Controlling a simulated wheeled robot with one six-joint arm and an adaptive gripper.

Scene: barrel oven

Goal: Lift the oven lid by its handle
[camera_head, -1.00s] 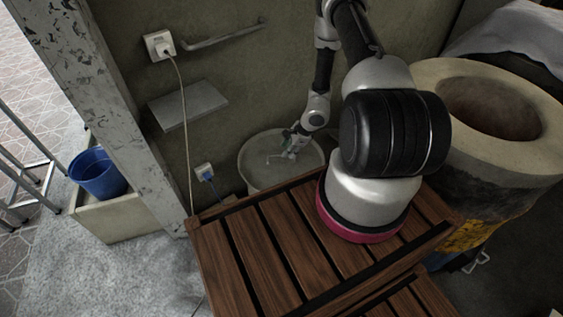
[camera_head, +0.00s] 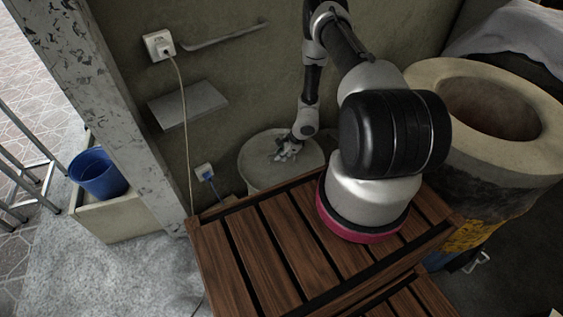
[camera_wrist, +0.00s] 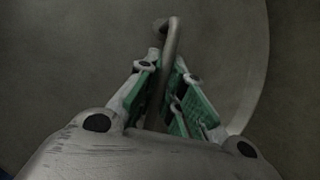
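The round grey lid (camera_head: 258,152) lies flat on a pale round vessel against the wall. Its bar handle sits near the middle and is mostly hidden by my gripper in the head view. My gripper (camera_head: 285,154) is low over the lid at the handle. In the wrist view, the handle (camera_wrist: 170,52) runs between the green-padded fingers of my gripper (camera_wrist: 168,92), with a finger on each side. The fingers are apart, and a gap shows between the handle and the right pads. The lid (camera_wrist: 225,50) fills most of that view, with its curved rim at the right.
A slatted wooden table (camera_head: 262,240) stands in front of the vessel. A large barrel-shaped oven (camera_head: 435,75) with an open top is at the right. A wall shelf (camera_head: 188,105), a metal bar (camera_head: 225,35) and a cable (camera_head: 183,110) are at the left.

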